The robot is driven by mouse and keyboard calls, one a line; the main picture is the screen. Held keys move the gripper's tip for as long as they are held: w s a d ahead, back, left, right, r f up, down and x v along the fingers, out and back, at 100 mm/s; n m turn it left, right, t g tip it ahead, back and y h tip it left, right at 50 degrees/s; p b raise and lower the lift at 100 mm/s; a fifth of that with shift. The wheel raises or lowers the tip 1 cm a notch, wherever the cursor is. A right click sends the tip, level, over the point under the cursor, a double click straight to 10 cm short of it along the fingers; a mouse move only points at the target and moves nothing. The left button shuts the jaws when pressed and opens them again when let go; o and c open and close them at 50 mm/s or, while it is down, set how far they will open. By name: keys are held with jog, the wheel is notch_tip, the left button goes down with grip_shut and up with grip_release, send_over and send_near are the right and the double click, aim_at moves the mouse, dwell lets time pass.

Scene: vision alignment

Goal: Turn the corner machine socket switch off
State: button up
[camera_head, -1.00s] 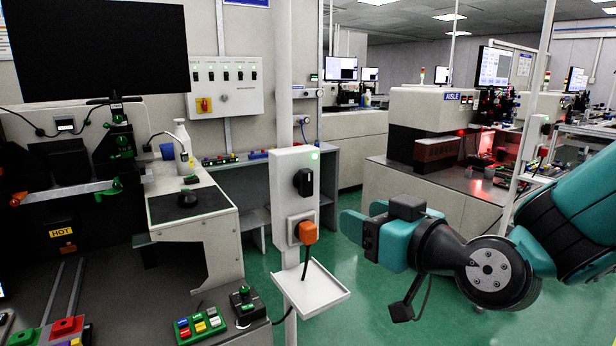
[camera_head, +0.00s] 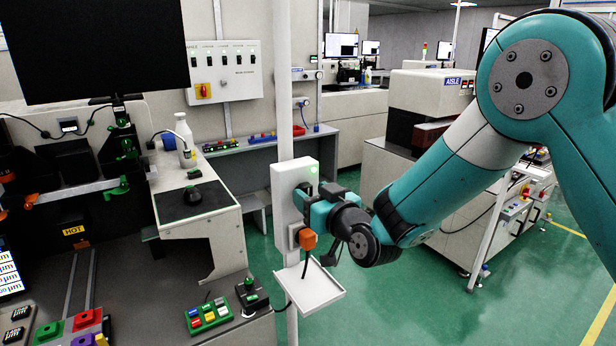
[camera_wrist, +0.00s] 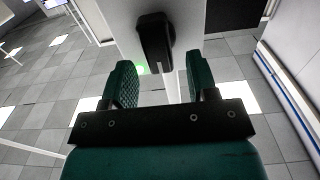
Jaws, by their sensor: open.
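The socket box (camera_head: 284,205) is a white unit on a white post, with a lit green lamp (camera_head: 313,168) near its top. Its black rotary switch (camera_wrist: 154,40) shows in the wrist view, its long handle running roughly up and down in that picture with a pale mark at the lower end. In the head view my gripper largely hides the switch. My gripper (camera_wrist: 161,64) is open, with its two green fingers either side of the switch's lower end, and nothing is held. In the head view my gripper (camera_head: 309,203) is right at the box's front.
An orange plug (camera_head: 308,238) with a black cable sits in the socket just below my gripper. A white tray (camera_head: 318,292) sticks out below it. A bench with button boxes (camera_head: 208,315) is at lower left. Green floor to the right is open.

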jog(key=shift+x, duration=1.05)
jog(key=c, duration=0.9)
